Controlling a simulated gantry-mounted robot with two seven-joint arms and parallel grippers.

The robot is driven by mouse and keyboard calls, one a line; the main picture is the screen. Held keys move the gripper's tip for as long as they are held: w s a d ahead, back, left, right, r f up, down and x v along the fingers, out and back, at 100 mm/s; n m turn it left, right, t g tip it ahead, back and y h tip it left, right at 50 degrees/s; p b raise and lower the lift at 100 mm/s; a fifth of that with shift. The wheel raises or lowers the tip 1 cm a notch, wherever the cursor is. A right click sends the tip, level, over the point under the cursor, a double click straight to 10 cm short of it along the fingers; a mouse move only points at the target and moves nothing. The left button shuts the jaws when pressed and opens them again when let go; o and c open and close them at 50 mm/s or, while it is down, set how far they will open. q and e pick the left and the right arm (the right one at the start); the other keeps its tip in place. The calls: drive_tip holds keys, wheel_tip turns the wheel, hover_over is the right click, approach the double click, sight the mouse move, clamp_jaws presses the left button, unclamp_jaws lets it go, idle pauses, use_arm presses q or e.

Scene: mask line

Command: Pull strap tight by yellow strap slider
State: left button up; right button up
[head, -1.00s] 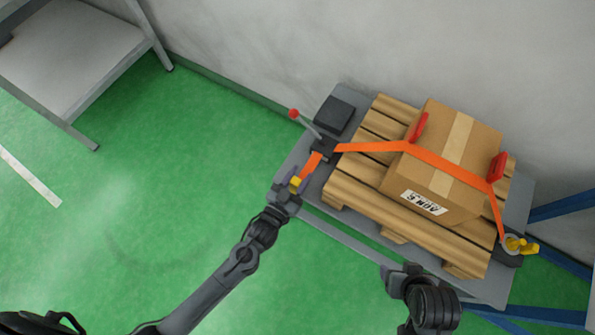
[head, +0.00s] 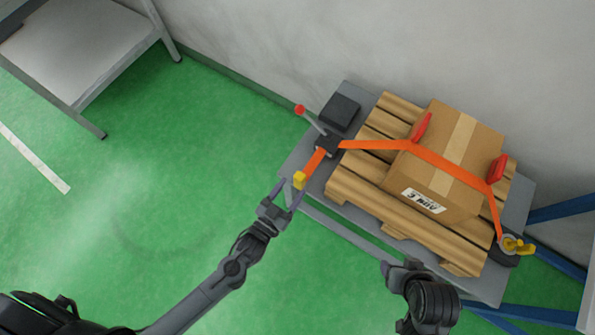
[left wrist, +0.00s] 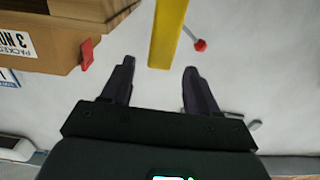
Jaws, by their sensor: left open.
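The yellow strap slider (head: 299,180) sits at the lower left end of the orange strap (head: 380,145), at the left edge of the grey table. The strap runs from there through a dark buckle (head: 327,145) and over the cardboard box (head: 450,160) to a yellow-handled fitting (head: 515,245) at the right. My left gripper (head: 286,190) is open, just below and left of the slider and apart from it. In the left wrist view a yellow piece (left wrist: 168,35) lies ahead of the open fingers, between their lines. My right gripper (head: 398,268) is near the table's front edge; its fingers are unclear.
The box stands on a wooden pallet (head: 358,193) on the grey table (head: 325,218), with red corner guards (head: 422,127) under the strap. A red-knobbed lever (head: 300,109) rises by the buckle. A dark block (head: 339,111) is behind it.

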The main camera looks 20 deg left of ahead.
use_arm(q)
drive_tip(key=shift+p+v, duration=0.35)
drive_tip(key=shift+v, duration=1.55)
drive_tip(key=w+a+r+n+g+y+p, duration=0.1)
drive_tip(key=w+a+r+g+p, duration=0.15)
drive_tip(key=r+p, duration=0.45)
drive_tip(key=w+a+r+g+y+p, duration=0.1)
drive_tip(key=w+a+r+p, duration=0.2)
drive_tip(key=r, duration=0.9)
drive_tip(key=s+a+g+y, duration=0.1)
drive_tip(key=s+a+g, duration=0.1)
drive_tip(key=s+g, duration=0.4)
drive_tip(key=s+a+g+y, duration=0.1)
drive_tip(key=s+a+g, duration=0.25)
drive_tip(key=s, duration=0.45)
wheel_tip(320, 180, up, 38)
drive_tip(key=p, duration=3.8)
drive_tip(key=shift+d+g+p, duration=0.3)
drive_tip(key=shift+d+g, duration=0.1)
drive_tip(key=shift+w+f, duration=0.1)
drive_tip(key=shift+f, duration=0.15)
